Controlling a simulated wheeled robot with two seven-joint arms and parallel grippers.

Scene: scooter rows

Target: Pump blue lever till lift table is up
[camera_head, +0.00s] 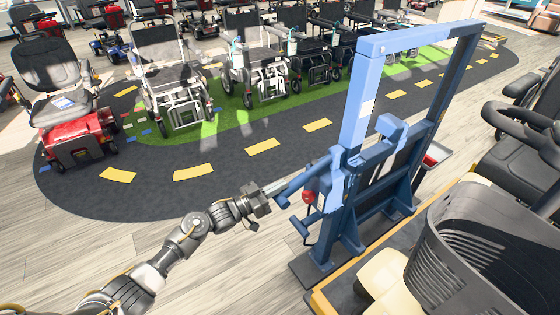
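A blue lift frame (361,95) stands upright right of the middle, with a tall rectangular hoop and dark base feet. A blue lever (308,177) sticks out from its lower left side, angled slightly down to the left. My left gripper (262,195) is at the lever's outer end, with a grey metal piece between them. It seems to touch the lever, but whether its fingers are closed is too small to tell. My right gripper is not in view.
A red knob (308,197) sits beside the lever. A mobility scooter with a black basket (470,250) fills the lower right.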

